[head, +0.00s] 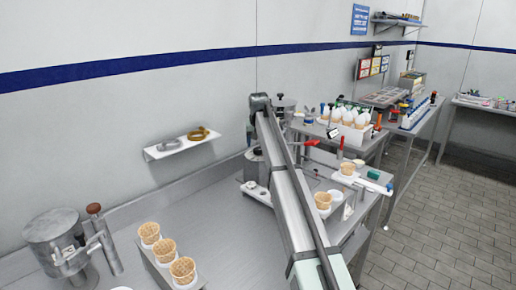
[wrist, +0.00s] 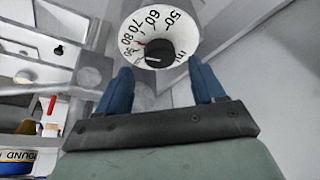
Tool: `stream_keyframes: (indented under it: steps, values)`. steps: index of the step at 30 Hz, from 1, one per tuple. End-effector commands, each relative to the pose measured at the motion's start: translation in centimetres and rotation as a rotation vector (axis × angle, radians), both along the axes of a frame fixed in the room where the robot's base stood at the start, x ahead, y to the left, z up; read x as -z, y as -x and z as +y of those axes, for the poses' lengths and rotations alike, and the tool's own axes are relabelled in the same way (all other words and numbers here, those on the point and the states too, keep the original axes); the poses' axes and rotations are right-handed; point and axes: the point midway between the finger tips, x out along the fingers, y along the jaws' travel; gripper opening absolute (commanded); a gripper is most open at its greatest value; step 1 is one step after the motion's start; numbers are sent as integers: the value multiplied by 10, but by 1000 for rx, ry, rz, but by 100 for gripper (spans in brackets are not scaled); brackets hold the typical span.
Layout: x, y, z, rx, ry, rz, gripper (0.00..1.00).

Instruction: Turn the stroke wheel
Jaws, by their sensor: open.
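In the wrist view, a round white dial (wrist: 130,24) with black numbers from 50 to 90, the mark "ml" and a small red pointer faces me at the top. A black knob (wrist: 160,53) sits at its lower middle. I take this for the stroke wheel. My gripper (wrist: 161,75) is open, with its two blue fingers apart. Their tips appear on either side of the lower part of the dial, with the knob between and just above them. I cannot tell whether they touch it. In the head view my arm hides the gripper and the dial.
In the head view, waffle cones (head: 166,250) stand in a holder at front left, beside a metal pot (head: 55,240) with a handle. A wall shelf (head: 180,147) is behind. A white bottle rack (head: 350,130) is at right. Bare steel counter (head: 225,235) lies left of my arm.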

Motion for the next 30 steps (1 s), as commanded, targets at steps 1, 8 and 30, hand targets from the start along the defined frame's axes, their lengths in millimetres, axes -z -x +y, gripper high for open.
stream_keyframes:
  steps: [1,8,30]
  values:
    - [7,-3,0,0,0,1,68]
    - [28,-12,0,0,0,0,68]
    - [33,-14,0,0,0,-1,38]
